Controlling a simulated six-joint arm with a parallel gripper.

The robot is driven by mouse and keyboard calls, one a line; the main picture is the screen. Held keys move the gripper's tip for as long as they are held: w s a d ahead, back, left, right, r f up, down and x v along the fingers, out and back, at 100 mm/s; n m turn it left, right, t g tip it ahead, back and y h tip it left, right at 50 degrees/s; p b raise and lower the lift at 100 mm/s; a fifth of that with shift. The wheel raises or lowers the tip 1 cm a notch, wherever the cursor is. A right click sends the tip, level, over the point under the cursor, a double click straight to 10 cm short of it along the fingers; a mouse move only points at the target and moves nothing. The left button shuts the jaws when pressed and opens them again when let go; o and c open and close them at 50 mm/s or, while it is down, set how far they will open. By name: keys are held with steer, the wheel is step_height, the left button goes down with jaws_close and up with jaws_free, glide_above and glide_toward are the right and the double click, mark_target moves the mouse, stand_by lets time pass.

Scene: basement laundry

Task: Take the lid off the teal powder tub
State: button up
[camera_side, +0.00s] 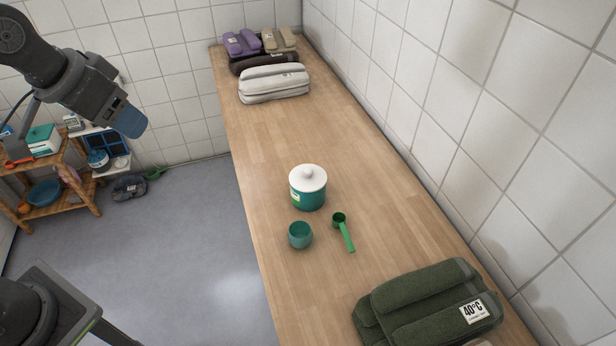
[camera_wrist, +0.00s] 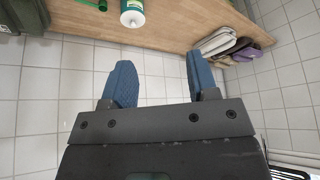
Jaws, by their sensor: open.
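The teal powder tub (camera_side: 306,200) stands upright on the wooden counter, with its white knobbed lid (camera_side: 308,176) seated on top. In the wrist view the tub (camera_wrist: 132,5) is at the top edge, partly cut off, beyond my fingers. My gripper (camera_side: 130,122) is high at the left in the side view, out over the floor and well apart from the tub. In the wrist view my gripper's blue fingers (camera_wrist: 158,65) are spread with nothing between them.
A small teal cup (camera_side: 299,236) and a green scoop (camera_side: 343,231) lie close in front of the tub. Dark green folded towels (camera_side: 425,300) are at the near end, light towels (camera_side: 273,85) at the far end. A tiled wall borders the counter's right side. The counter between tub and far towels is clear.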

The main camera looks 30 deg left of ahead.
steer(key=w+d+f+m, duration=0.1)
steer(key=w+d+f, duration=0.15)
steer(key=w, duration=0.45)
steer(key=w+d+f, duration=0.2)
steer(key=w+d, duration=0.1)
steer(key=w, duration=0.4)
steer(key=m+g+h, duration=0.1)
steer(key=m, duration=0.1)
glide_toward(308, 170)
steer(key=x, duration=0.4)
steer(key=shift+w, duration=0.2)
steer(key=shift+x, duration=2.6)
steer(key=shift+s, duration=0.2)
steer(key=shift+c, duration=0.5)
steer(key=c, duration=0.9)
